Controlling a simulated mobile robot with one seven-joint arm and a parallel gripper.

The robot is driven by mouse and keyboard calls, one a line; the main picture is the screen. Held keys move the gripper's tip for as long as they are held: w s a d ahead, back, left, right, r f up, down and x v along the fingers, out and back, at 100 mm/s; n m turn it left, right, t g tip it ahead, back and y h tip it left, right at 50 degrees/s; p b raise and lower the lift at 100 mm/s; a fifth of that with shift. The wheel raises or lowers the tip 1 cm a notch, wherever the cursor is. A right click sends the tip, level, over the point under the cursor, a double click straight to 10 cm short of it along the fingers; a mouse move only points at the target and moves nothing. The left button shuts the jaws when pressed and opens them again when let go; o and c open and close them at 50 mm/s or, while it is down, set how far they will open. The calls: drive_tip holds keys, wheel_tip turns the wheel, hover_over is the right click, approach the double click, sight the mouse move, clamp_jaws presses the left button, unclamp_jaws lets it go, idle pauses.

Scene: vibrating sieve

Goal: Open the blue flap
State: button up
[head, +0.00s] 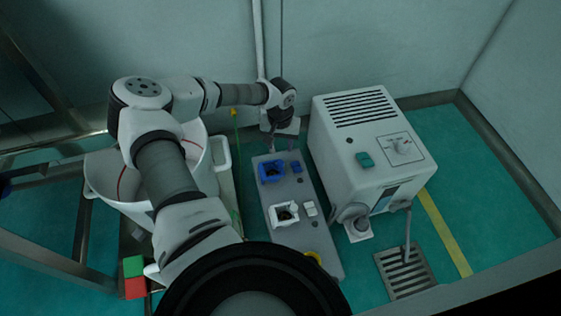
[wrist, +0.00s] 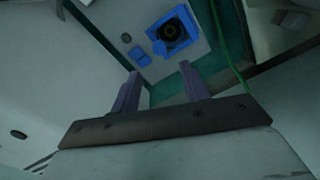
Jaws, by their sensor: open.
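A blue square part (head: 270,171) with a dark opening is at the back end of a long grey plate (head: 263,210). A small blue piece (head: 296,168) is just right of it. In the wrist view the blue square part (wrist: 186,22) shows a dark round opening, with a blue tab (wrist: 158,47) at its near corner. I cannot tell which blue piece is the flap. My gripper (wrist: 160,72) is open and empty, apart from these parts. In the head view it hangs behind the plate's back end.
A white machine (head: 355,145) with a vent and a knob stands right of the plate. A white part (head: 284,214) sits nearer on the plate. A large white tub (head: 106,185) is at left. A floor grate (head: 405,272) is at right. The wall is close behind.

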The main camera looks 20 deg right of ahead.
wheel_tip(320, 180, down, 9)
drive_tip(key=b, duration=0.2)
drive_tip(key=shift+b, duration=0.3)
clamp_jaws()
